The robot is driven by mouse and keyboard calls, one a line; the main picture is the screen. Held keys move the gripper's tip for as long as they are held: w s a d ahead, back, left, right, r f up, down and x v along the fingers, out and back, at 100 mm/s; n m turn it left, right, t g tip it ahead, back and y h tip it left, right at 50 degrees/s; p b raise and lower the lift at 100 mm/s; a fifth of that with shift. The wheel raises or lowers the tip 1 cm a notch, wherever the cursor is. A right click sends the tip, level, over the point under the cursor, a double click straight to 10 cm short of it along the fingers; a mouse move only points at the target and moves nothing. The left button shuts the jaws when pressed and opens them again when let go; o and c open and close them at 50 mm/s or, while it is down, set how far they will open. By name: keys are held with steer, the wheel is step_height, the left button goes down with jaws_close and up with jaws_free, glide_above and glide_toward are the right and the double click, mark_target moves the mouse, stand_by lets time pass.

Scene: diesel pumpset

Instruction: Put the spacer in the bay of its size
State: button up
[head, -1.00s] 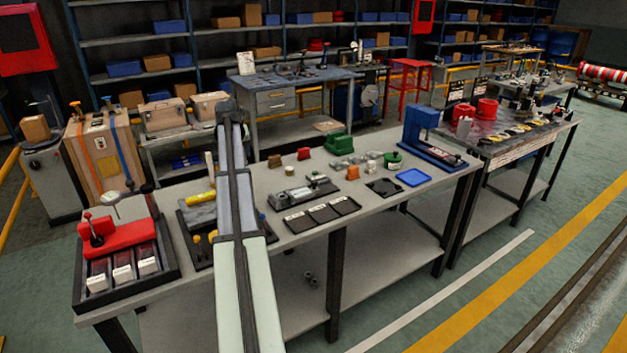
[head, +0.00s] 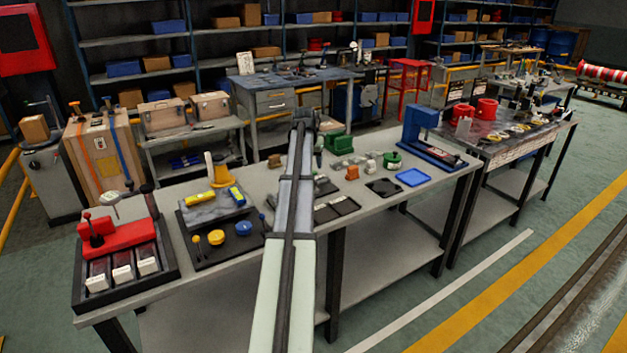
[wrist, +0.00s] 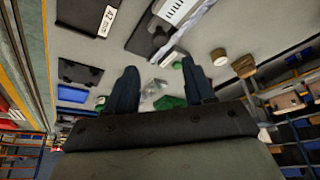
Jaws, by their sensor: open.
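A black tray with labelled bays (head: 345,204) lies near the bench's front edge, its left part hidden behind my arm. A bay label reading roughly "A2 mm" shows at the upper left of the wrist view (wrist: 104,22). I cannot tell for sure which small piece is the spacer. A short round piece with a pale face (wrist: 218,57) stands right of my fingers in the wrist view. A brown-orange piece (head: 352,173) stands behind the tray in the head view. My gripper (wrist: 160,88) is open above the bench, with nothing visibly held between its fingers.
A blue press (head: 418,122), blue tray (head: 412,178), black mat (head: 383,187) and green box (head: 338,142) stand to the right. A red fixture with several compartments (head: 117,246) and a board with yellow and blue knobs (head: 222,236) stand left.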

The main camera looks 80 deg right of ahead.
steer(key=x, duration=1)
steer(key=shift+d+f, duration=0.2)
steer(key=shift+f, duration=0.05)
jaws_close()
stand_by(0.4)
